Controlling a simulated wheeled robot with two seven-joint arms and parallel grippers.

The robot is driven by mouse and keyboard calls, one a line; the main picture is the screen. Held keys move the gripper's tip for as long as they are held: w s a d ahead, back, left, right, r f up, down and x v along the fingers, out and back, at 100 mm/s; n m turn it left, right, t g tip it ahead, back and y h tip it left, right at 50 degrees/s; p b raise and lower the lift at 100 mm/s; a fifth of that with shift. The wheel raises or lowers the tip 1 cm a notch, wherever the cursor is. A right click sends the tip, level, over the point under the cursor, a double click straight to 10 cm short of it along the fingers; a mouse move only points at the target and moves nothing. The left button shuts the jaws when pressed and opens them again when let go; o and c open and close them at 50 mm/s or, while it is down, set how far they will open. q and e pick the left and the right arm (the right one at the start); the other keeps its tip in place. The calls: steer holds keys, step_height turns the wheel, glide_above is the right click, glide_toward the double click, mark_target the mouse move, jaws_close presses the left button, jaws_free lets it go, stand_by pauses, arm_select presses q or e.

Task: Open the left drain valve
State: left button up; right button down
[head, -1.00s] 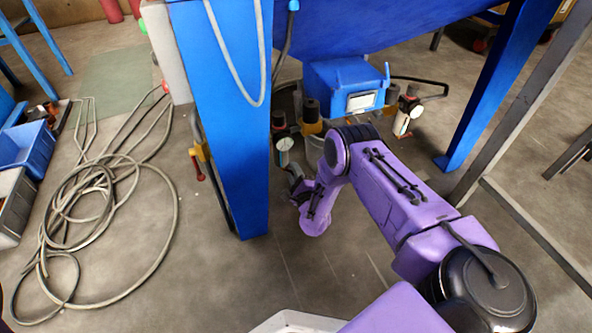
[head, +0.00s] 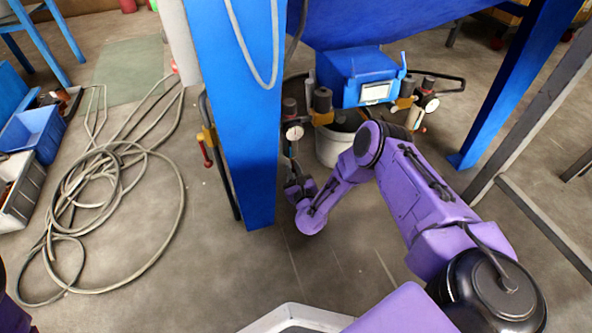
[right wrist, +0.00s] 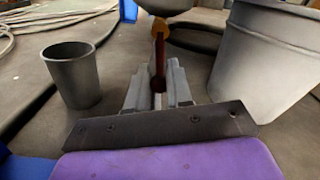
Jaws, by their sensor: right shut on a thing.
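My right gripper (head: 292,172) is low, beside the right edge of the blue leg (head: 240,130). In the right wrist view its two grey fingers (right wrist: 158,92) are shut on a red lever (right wrist: 159,62) that hangs below an orange-yellow valve part (right wrist: 160,28). In the head view the fingertips are small and dark, and the held lever cannot be made out. A round gauge (head: 294,133) sits just above the gripper. Another red lever (head: 207,155) hangs from a yellow valve (head: 208,137) left of the leg. My left gripper is out of view.
A pale bucket (head: 332,150) stands right of the gripper; it also shows in the right wrist view (right wrist: 265,65). A grey cup (right wrist: 72,75) stands left of the fingers. Coiled hoses (head: 120,200) cover the left floor. A blue box (head: 355,72) hangs above the bucket.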

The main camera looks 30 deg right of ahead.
mark_target(293, 170)
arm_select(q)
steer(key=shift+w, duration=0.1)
arm_select(e)
steer(key=shift+a, duration=0.2)
steer(key=c, duration=1.1)
jaws_free()
